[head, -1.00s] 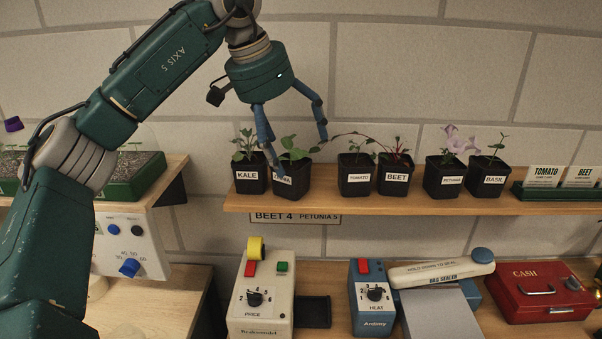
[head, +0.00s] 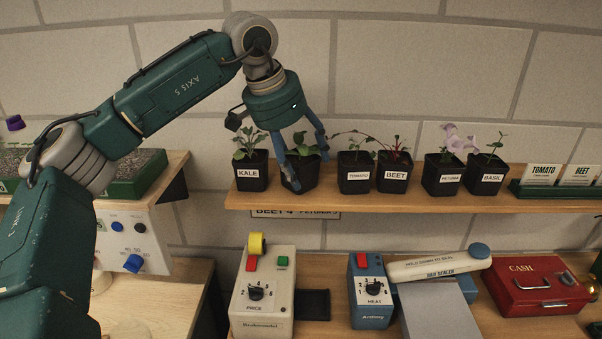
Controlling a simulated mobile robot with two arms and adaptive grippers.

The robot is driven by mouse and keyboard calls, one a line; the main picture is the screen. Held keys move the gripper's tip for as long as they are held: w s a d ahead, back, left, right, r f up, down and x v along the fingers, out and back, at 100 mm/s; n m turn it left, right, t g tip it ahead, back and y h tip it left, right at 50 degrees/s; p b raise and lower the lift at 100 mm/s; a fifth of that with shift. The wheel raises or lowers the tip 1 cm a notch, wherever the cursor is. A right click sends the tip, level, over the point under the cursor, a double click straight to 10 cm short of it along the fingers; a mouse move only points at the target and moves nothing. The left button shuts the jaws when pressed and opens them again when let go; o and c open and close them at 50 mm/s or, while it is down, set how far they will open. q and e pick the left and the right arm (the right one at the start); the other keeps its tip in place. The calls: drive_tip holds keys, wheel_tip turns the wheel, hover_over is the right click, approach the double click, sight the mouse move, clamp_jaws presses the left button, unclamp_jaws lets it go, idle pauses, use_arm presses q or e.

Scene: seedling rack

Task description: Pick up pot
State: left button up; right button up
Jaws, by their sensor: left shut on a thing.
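Several black pots with seedlings stand in a row on a wooden shelf. My left gripper (head: 309,170) reaches down from above and is shut on the second pot from the left (head: 309,179). One blue finger crosses the front of this pot and hides its label; the other is at its right rear side. The pot looks slightly turned and tilted, at shelf level; I cannot tell whether its base touches the shelf. The KALE pot (head: 252,182) stands close on its left. The TOMATO pot (head: 356,187) and BEET pot (head: 394,186) stand on its right.
The shelf (head: 400,204) also holds the PETUNIA pot (head: 443,187), the BASIL pot (head: 487,188) and a green tray of label cards (head: 549,190). Below are a price machine (head: 262,310), a bag sealer (head: 435,268) and a red cash box (head: 540,305).

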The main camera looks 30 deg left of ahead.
use_arm(q)
drive_tip(key=shift+r, duration=0.1)
drive_tip(key=shift+w+r, duration=0.1)
drive_tip(key=shift+r, duration=0.1)
wheel_tip(320, 180, up, 10)
drive_tip(key=b, duration=0.1)
wheel_tip(320, 180, up, 9)
drive_tip(key=p, duration=0.7)
hover_over(302, 158)
drive_tip(key=shift+r, duration=0.2)
